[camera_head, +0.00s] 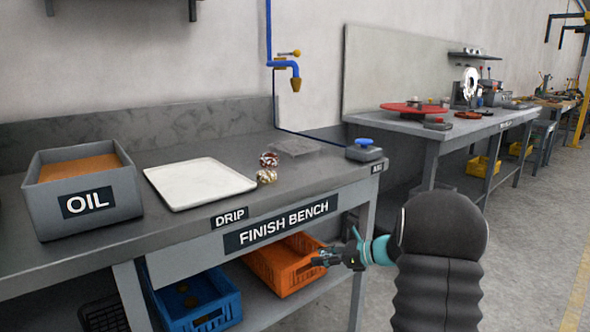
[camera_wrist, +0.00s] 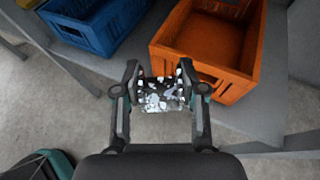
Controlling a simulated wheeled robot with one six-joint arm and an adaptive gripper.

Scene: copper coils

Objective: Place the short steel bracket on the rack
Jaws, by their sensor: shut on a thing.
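My gripper (camera_wrist: 160,98) is shut on a small, shiny, mottled silver-and-black piece, which fits the short steel bracket (camera_wrist: 160,95). It sits between the two fingers in the wrist view. In the head view my gripper (camera_head: 328,258) is low, in front of the finish bench's lower shelf and beside the orange crate. The held piece is too small to make out there. A flat, pale grey, see-through piece (camera_head: 297,147) lies at the back of the bench top. It may be the rack, but I cannot tell for sure.
The finish bench (camera_head: 230,196) bears an oil bin (camera_head: 88,205), a white drip tray (camera_head: 200,184), two small coils (camera_head: 267,177) and a blue-button box (camera_head: 364,151). Below are a blue crate (camera_head: 197,308) and an orange crate (camera_head: 284,263). Bare floor shows at left in the wrist view.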

